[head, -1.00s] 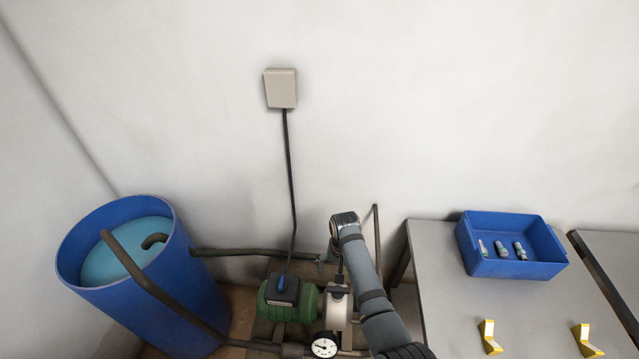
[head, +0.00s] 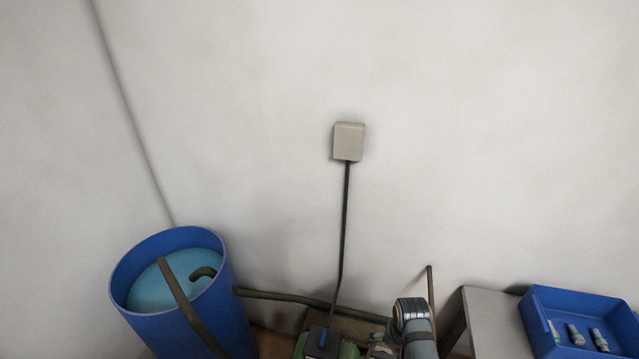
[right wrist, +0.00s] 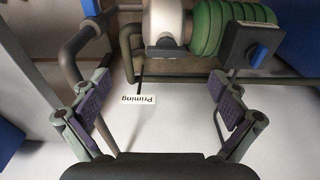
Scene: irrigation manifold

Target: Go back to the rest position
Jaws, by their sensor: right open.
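My right gripper (head: 382,345) shows at the bottom of the head view, beside the green pump motor (head: 348,350), with the dark end of my right arm next to it. In the right wrist view my right gripper (right wrist: 160,108) has its two purple-padded fingers wide apart, with nothing between the pads. Beyond the fingers are the green motor (right wrist: 235,22), its dark box with a blue switch (right wrist: 258,55), and the pale pump body (right wrist: 165,22). My left gripper is in neither view.
A blue barrel of water (head: 205,300) stands at left with a dark pipe (head: 290,298) running right from it. A grey wall box (head: 348,142) has a cable hanging down. A blue bin (head: 540,318) with several small fittings sits on a grey table (head: 488,300). A "Priming" label (right wrist: 138,99) appears upside down.

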